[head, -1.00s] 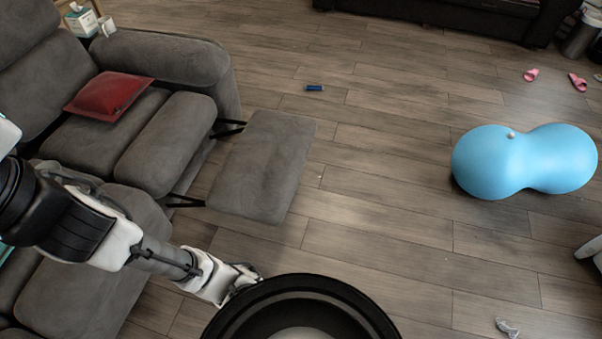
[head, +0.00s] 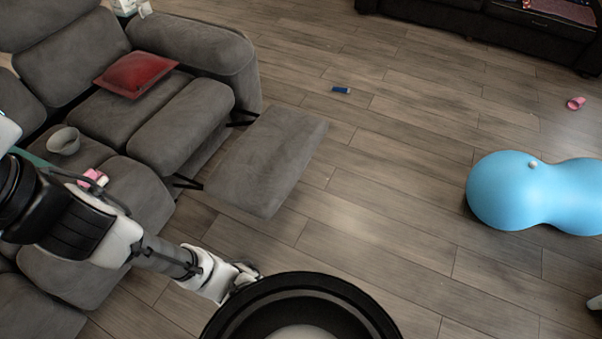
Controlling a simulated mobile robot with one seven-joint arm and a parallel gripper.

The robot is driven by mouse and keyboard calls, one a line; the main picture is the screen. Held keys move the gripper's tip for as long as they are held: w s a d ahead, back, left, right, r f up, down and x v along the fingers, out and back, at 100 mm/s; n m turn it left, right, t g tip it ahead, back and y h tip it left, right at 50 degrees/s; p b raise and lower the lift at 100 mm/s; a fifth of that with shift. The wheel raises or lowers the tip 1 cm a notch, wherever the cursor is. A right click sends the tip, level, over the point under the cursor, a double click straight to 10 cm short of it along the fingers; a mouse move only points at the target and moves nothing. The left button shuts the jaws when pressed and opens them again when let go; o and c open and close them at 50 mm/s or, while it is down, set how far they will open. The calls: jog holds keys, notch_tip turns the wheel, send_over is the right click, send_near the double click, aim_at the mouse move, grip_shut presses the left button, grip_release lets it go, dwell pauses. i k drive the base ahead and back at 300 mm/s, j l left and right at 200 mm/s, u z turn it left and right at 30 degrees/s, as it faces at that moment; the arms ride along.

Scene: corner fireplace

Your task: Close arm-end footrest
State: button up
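The arm-end footrest (head: 268,160) is a grey padded panel. It is swung out in front of the grey sofa's (head: 190,115) end seat, next to the armrest, on dark metal links. A gap shows between it and the seat front. My gripper (head: 246,278) is at the end of my arm, low in the picture, nearer to me than the footrest and apart from it in the picture. It is small and partly hidden by my black round base, so its fingers cannot be made out.
A blue peanut-shaped ball (head: 540,190) lies on the floor at the right. A small blue item (head: 341,90) and a pink slipper (head: 576,103) are on the floor. A red cushion (head: 136,74) and a grey bowl (head: 63,141) are on the sofa. Floor right of the footrest is clear.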

aim_at(258, 172)
jog(key=l+u, duration=0.1)
jog(key=l, duration=0.2)
jog(key=i+j+u, duration=0.15)
jog(key=i+j, duration=0.65)
jog(key=i, duration=0.15)
